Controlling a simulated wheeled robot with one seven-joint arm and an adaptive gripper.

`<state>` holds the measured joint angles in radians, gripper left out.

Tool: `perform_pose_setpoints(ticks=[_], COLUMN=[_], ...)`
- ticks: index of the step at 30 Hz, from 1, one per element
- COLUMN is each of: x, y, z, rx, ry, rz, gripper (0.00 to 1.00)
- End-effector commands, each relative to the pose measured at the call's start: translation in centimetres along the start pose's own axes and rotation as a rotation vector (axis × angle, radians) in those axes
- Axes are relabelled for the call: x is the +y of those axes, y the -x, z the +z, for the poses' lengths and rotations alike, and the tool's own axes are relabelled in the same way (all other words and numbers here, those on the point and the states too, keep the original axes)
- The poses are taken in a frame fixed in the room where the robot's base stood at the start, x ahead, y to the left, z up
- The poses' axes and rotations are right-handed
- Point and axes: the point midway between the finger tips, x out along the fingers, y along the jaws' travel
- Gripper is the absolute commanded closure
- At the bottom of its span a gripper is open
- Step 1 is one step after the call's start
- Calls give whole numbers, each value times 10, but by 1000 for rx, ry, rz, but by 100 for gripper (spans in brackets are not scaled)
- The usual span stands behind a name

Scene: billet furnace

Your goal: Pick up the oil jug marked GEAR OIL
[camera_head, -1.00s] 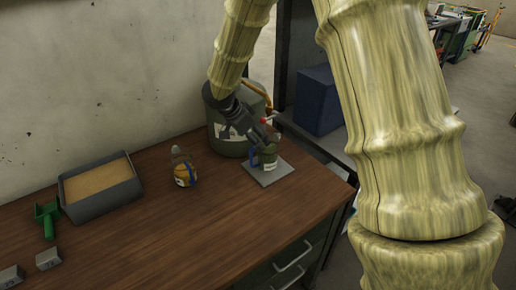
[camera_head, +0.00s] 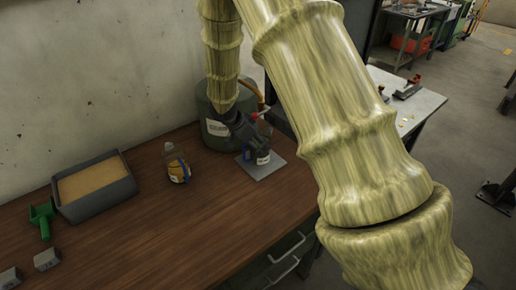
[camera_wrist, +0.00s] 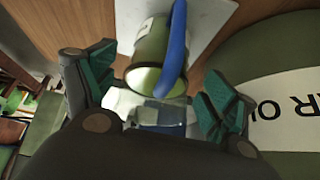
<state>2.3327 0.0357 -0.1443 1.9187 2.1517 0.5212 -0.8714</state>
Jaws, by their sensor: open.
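A small green jug (camera_head: 263,158) with a pale label and a blue handle stands on a light grey square mat (camera_head: 262,171) at the table's back right. Its label is too small to read. My gripper (camera_head: 250,143) is low over this jug and hides its upper part. In the wrist view my gripper (camera_wrist: 158,88) is open, with a green-padded finger on each side of the jug (camera_wrist: 150,50). The jug's blue handle (camera_wrist: 178,45) runs between the fingers. I cannot tell whether either pad touches it.
A large green drum (camera_head: 214,135) stands right behind the jug; its label reads "AR OIL" in part in the wrist view (camera_wrist: 290,105). A sand tray (camera_head: 103,203) and green scoop (camera_head: 42,216) are farther left.

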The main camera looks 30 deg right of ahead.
Motion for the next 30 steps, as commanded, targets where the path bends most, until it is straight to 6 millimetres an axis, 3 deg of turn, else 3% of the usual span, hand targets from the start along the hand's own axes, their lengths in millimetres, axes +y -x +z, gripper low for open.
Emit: perform_pose_setpoints(ticks=[9, 20, 27, 30], x=[1, 1, 1, 1], y=[-25, -30, -30, -30], z=[0, 0, 0, 0], rx=[1, 1, 0, 0], ry=[2, 0, 0, 1], rz=[1, 0, 0, 0], gripper=[15, 15, 56, 70])
